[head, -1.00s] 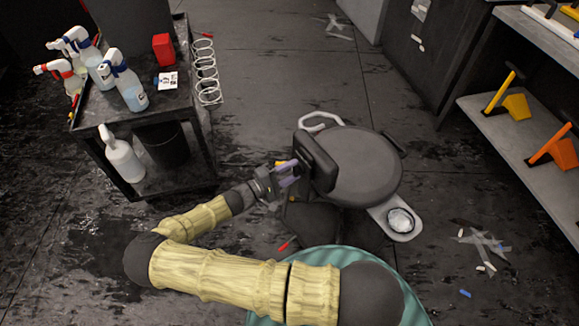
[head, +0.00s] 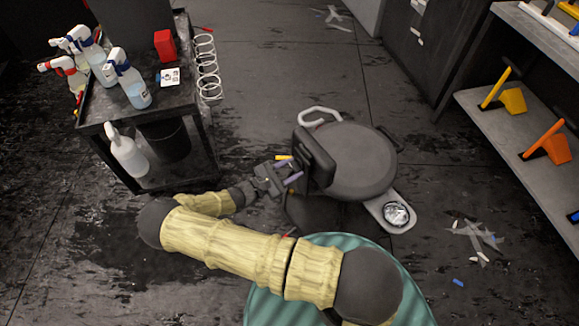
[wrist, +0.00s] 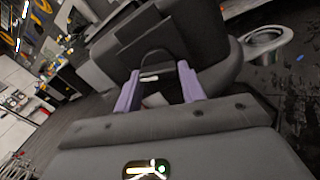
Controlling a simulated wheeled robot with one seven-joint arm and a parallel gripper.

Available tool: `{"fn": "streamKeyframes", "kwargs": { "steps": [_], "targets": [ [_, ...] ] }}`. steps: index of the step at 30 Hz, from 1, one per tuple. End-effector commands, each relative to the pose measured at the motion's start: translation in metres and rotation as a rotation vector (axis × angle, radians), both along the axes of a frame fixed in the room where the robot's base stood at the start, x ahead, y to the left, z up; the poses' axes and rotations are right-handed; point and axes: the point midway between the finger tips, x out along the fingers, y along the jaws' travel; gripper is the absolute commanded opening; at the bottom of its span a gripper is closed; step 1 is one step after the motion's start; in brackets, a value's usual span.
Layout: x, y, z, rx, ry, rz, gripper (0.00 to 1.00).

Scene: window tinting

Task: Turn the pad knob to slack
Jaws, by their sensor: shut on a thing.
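The dark pad knob (wrist: 157,60) sits on the side of a dark upright pad (head: 313,160) at the left edge of a round grey stool seat (head: 362,165). My gripper (head: 289,173) reaches the pad from the left. Its two purple fingers are shut on the knob, one on either side, as the wrist view (wrist: 158,85) shows. A small pale mark shows on the knob between the fingers. In the head view the knob is hidden by the fingers, and I cannot read its setting.
A tray with a shiny round dish (head: 396,213) juts from the seat's front right. A black cart (head: 147,178) with spray bottles (head: 130,84) stands at left. Shelves (head: 530,120) line the right. Scraps (head: 476,240) lie on the floor, and a teal rounded surface (head: 335,242) is in front.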

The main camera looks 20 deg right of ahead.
Motion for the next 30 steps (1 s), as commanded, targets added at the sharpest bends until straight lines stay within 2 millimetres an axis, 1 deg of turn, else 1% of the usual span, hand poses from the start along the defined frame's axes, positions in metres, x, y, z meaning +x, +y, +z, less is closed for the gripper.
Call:
{"fn": "streamKeyframes", "kwargs": {
  "steps": [21, 30],
  "targets": [
    [-0.0049, -0.0002, 0.0003, -0.205, 0.646, 0.000, 0.17],
    [-0.0059, -0.0010, 0.0007, -0.278, 0.870, 0.000, 0.17]
  ]
}}
